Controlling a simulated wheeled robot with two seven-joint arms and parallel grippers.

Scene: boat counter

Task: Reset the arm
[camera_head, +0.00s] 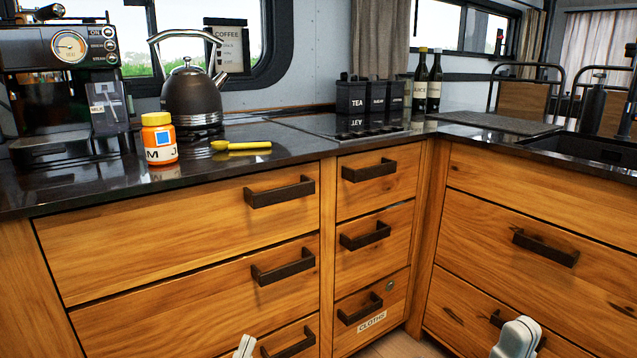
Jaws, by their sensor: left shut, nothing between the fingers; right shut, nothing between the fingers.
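My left gripper (244,347) shows only as a pale tip at the bottom edge, left of the middle, in front of the lower drawers. It is shut and empty. My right gripper (516,340) shows at the bottom right, in front of the right-hand drawers. It is shut and empty. Both grippers are below the counter top, and most of both arms is out of view.
An orange jar (159,140) and a yellow utensil (240,146) are on the dark counter (215,173). A kettle (192,100), coffee machine (60,85), canisters (358,97) and bottles (434,85) stand behind. Wooden drawers (180,235) with protruding handles front the counter.

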